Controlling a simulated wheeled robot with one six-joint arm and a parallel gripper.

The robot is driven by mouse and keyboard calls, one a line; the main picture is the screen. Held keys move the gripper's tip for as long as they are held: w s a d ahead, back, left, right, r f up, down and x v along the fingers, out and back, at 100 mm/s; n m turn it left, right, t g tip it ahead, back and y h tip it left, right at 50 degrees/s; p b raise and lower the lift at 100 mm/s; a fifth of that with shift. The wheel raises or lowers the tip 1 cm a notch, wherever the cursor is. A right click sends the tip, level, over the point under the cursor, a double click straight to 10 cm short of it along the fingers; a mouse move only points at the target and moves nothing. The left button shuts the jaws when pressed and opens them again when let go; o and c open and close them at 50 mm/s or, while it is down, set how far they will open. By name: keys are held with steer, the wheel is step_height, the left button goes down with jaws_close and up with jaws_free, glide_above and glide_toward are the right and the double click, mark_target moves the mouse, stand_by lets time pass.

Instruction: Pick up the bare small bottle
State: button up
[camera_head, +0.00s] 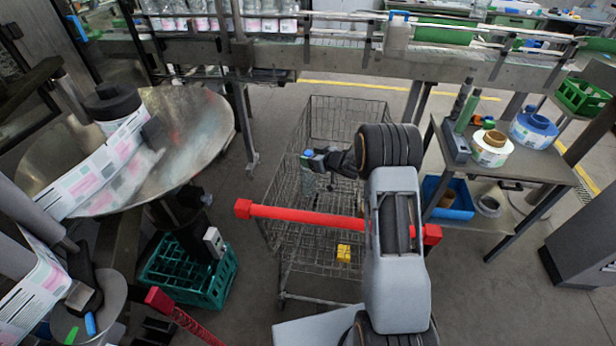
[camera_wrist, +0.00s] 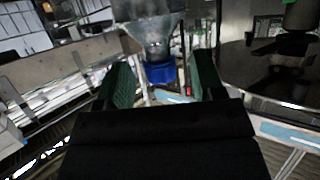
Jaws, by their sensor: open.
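A clear bottle with a blue cap and no visible label (camera_head: 307,178) is at the left side of the wire cart in the head view. I cannot tell what supports it. My gripper (camera_head: 312,160) is close beside its top. In the wrist view the clear bottle (camera_wrist: 152,30) appears cap-down at the top middle, with its blue cap between my gripper's two green-faced fingers (camera_wrist: 161,82). The fingers are apart, with space on both sides of the cap. My dark wrist hides the lower part of that view.
The wire cart has a red handle (camera_head: 305,214) and a small yellow thing (camera_head: 343,253). A conveyor (camera_head: 440,63) with labelled bottles (camera_head: 265,12) runs behind. A round metal table (camera_head: 205,120) and a green crate (camera_head: 210,290) stand left, a table with reels (camera_head: 540,168) right.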

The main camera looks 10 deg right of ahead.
steer(key=shift+x, duration=1.1)
steer(key=shift+c, duration=0.3)
jaws_close()
steer(key=shift+r, duration=0.1)
